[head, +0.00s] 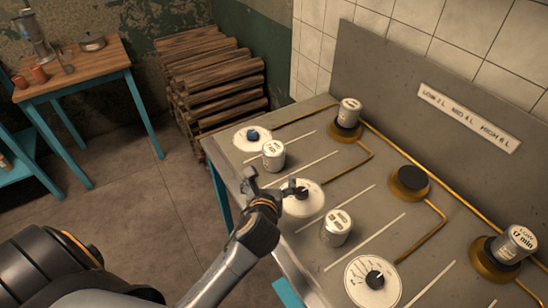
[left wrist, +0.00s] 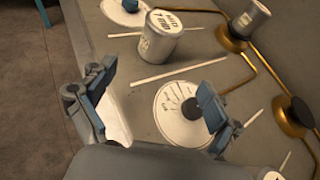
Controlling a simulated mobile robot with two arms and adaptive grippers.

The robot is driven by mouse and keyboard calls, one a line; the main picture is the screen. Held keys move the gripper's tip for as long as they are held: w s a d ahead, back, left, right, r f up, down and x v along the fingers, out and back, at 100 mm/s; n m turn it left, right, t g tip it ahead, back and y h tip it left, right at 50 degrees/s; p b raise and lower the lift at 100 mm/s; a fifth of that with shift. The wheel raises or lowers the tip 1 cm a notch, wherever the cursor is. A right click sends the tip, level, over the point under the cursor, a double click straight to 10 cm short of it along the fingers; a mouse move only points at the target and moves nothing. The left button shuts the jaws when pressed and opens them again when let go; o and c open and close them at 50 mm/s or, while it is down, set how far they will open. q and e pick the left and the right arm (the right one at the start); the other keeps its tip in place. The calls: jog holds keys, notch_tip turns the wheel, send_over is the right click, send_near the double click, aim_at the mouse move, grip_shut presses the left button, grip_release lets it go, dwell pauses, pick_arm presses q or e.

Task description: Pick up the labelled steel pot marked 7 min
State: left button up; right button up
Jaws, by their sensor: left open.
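The steel pot marked 7 min (left wrist: 160,40) stands upright on the counter in the left wrist view, beyond my fingers. In the head view this pot (head: 273,155) stands between two white dials, just behind my left gripper. My left gripper (head: 271,187) is open and empty, its fingers apart from the pot. In the left wrist view the gripper's fingers (left wrist: 156,92) spread at left and right, the right one over a white dial (left wrist: 178,115). My right gripper is not in view.
Other steel pots stand at the back (head: 350,112), nearer the front (head: 336,228) and at right, marked 17 min (head: 515,243). The right and back pots sit on brass burners. A middle burner (head: 409,182) is bare. Brass pipes run along the counter (head: 300,143).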

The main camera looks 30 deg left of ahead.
aim_at(274, 152)
pick_arm(q)
jog(key=shift+w+a+r+m, duration=0.15)
jog(key=shift+w+m, duration=0.25)
jog(key=shift+w, duration=0.15)
jog(key=x, duration=0.7)
jog(key=shift+w+a, duration=0.15)
jog(key=shift+w, duration=0.25)
jog(key=shift+a+r+p+x, duration=0.1)
jog(key=shift+r+x, duration=0.05)
jog(key=shift+x, duration=0.75)
jog(key=shift+a+r+p+x, duration=0.1)
jog(key=shift+r+x, duration=0.1)
jog(key=shift+x, duration=0.7)
jog(key=shift+a+r+p+x, duration=0.1)
jog(key=shift+r+x, duration=0.05)
jog(key=shift+x, duration=0.7)
jog(key=shift+w, duration=0.1)
jog(key=shift+c, duration=0.4)
jog(key=shift+r, duration=0.1)
jog(key=c, duration=1.4)
